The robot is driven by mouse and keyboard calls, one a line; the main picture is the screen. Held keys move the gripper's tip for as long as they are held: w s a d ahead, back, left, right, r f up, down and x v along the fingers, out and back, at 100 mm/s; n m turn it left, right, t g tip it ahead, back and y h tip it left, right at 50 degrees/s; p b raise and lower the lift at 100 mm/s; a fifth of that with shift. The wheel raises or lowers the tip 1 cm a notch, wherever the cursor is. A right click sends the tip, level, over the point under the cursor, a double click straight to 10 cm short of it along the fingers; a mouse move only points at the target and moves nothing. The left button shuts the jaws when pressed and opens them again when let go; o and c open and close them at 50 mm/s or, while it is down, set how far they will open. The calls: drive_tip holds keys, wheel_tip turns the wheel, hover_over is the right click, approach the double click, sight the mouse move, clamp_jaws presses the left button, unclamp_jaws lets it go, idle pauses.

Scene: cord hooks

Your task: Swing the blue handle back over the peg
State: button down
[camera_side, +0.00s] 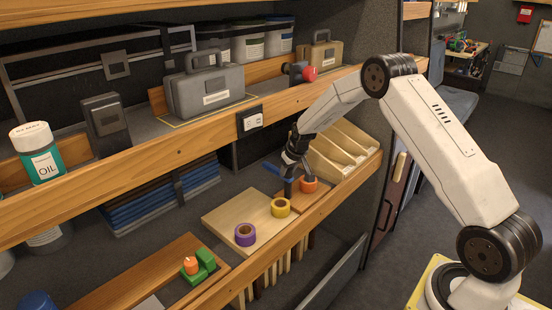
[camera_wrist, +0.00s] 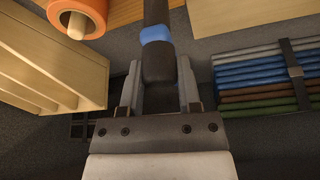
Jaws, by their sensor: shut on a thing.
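My gripper (camera_wrist: 158,88) is shut on a dark rod-like handle with a blue band (camera_wrist: 157,35). The handle runs away from the jaws to the top edge of the wrist view. In the side view my gripper (camera_side: 292,160) is above the small board with the orange roll, and a blue piece (camera_side: 272,169) shows just left of it. The orange roll (camera_side: 309,185) has a pale wooden peg (camera_wrist: 75,26) through its middle in the wrist view. It stands beside the handle, apart from it. I cannot tell whether this is the task's peg.
A yellow roll (camera_side: 280,208) and a purple roll (camera_side: 246,235) stand on a pale board. A wooden divided rack (camera_side: 345,150) is close behind the gripper. An upper shelf (camera_side: 150,165) with cases overhangs. A stack of coloured strips (camera_wrist: 258,80) is at right in the wrist view.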

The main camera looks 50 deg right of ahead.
drive_tip(key=shift+m, duration=0.6)
drive_tip(key=shift+m+g+h, duration=0.3)
drive_tip(key=shift+m+h, duration=0.2)
drive_tip(key=shift+m, duration=0.75)
drive_tip(key=shift+m+g+h, duration=0.3)
drive_tip(key=shift+m+h, duration=0.2)
drive_tip(key=shift+m, duration=0.75)
drive_tip(key=shift+m+g+h, duration=0.25)
drive_tip(key=shift+m+g, duration=0.25)
drive_tip(key=shift+m, duration=0.95)
drive_tip(key=shift+m+g+h, duration=0.25)
drive_tip(key=shift+m+g, duration=0.25)
drive_tip(key=shift+m, duration=0.95)
drive_tip(key=shift+c, duration=1.4)
unclamp_jaws()
drive_tip(key=shift+r, duration=0.15)
drive_tip(key=v, duration=0.7)
drive_tip(key=shift+a+r, duration=0.2)
